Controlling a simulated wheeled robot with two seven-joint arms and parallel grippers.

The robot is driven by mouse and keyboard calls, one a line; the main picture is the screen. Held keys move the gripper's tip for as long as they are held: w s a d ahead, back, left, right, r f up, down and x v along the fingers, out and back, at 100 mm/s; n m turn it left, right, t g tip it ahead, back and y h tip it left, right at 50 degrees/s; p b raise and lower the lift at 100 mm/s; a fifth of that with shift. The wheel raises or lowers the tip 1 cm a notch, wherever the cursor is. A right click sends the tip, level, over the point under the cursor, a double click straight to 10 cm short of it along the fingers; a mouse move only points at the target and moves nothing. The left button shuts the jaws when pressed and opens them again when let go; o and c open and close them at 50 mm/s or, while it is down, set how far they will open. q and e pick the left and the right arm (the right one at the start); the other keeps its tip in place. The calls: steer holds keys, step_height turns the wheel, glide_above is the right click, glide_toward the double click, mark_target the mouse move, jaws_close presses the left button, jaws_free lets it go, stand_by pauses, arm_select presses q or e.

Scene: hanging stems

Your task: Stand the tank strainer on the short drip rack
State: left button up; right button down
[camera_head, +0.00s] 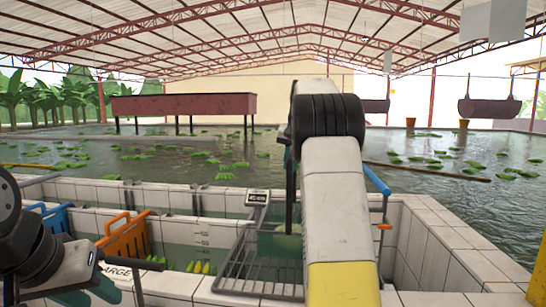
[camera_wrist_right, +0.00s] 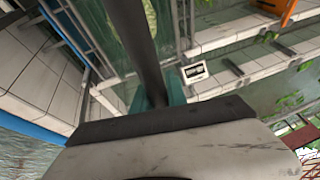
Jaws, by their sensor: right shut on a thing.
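My right arm reaches up and over in the middle of the head view, and its gripper (camera_head: 288,160) is mostly hidden behind the wrist. In the right wrist view its teal fingertips (camera_wrist_right: 158,98) are shut on a dark bar, seemingly the handle of the tank strainer (camera_wrist_right: 132,40). In the head view this dark handle (camera_head: 290,195) hangs nearly upright; its lower end is partly hidden by my arm. A grey wire rack (camera_head: 240,284), seemingly the short drip rack, stands below and around that end; I cannot tell if they touch. My left gripper (camera_head: 88,293) is low at the left, its jaw gap unclear.
A small sign (camera_head: 257,197) stands by the rack, its print illegible. White-tiled tank walls (camera_head: 430,240) surround the water. A blue-ended pole (camera_head: 377,180) is right of my arm.

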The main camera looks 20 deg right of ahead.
steer(key=shift+f, duration=2.8)
steer(key=c, duration=1.3)
jaws_free()
steer(key=shift+o, duration=0.2)
